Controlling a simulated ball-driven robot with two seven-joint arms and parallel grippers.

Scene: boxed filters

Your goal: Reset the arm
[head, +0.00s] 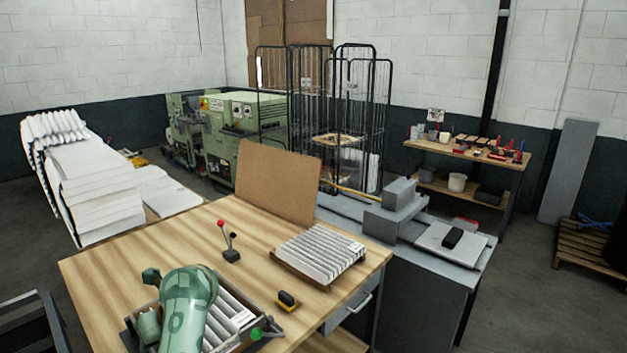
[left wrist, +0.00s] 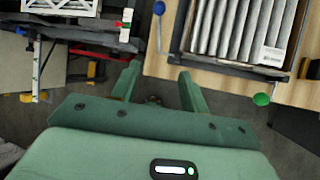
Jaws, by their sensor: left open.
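My left arm, green, reaches over the front left of the wooden table (head: 120,262) in the head view. Its gripper cannot be made out there. In the left wrist view my left gripper (left wrist: 158,78) is open, with nothing between its two green fingers. It hangs beside the table edge, over dark floor. A dark box (head: 262,343) of white pleated filters (head: 235,312) is partly hidden behind my arm. The filters also show in the left wrist view (left wrist: 235,28), up and right of the fingers. My right gripper is in neither view.
A red-knobbed lever (head: 230,253) and a small yellow-black item (head: 287,299) stand nearby. A brown board (head: 278,182) rises at the back edge. The table's left part is clear.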

